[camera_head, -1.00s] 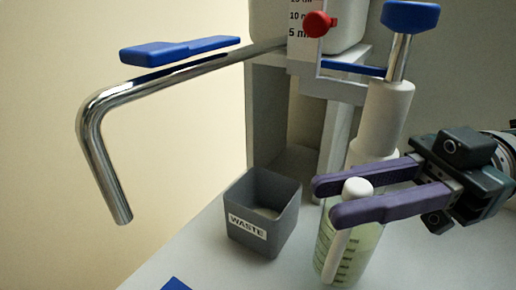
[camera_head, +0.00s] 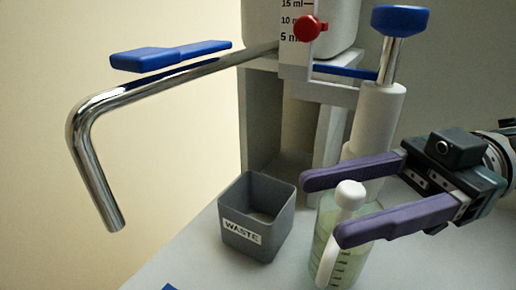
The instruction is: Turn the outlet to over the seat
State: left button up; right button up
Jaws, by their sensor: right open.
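The outlet is a bent chrome tube (camera_head: 88,165) that reaches out to the left from the dispenser and turns downward, its open end hanging in the air left of the waste bin. A blue lever (camera_head: 170,55) lies along the top of the tube. My right gripper (camera_head: 322,208) is open, its two purple fingers on either side of a white-capped bottle (camera_head: 345,240) with graduation marks. Whether the fingers touch the bottle I cannot tell. The seat is not clearly identifiable. My left gripper is not in view.
A grey bin labelled WASTE (camera_head: 258,215) stands left of the bottle. Behind are the dispenser's grey stand (camera_head: 258,120), a white cylinder with a blue-topped plunger (camera_head: 380,105) and a red knob (camera_head: 310,28). The air below the tube is free.

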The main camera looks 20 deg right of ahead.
pick_arm(q)
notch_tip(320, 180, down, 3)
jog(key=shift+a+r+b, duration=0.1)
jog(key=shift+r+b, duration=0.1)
jog(key=shift+b, duration=1.05)
pick_arm(e)
jog(key=s+d, duration=0.1)
jog(key=d, duration=0.9)
jog(key=shift+s, duration=0.2)
jog(key=shift+a, duration=0.1)
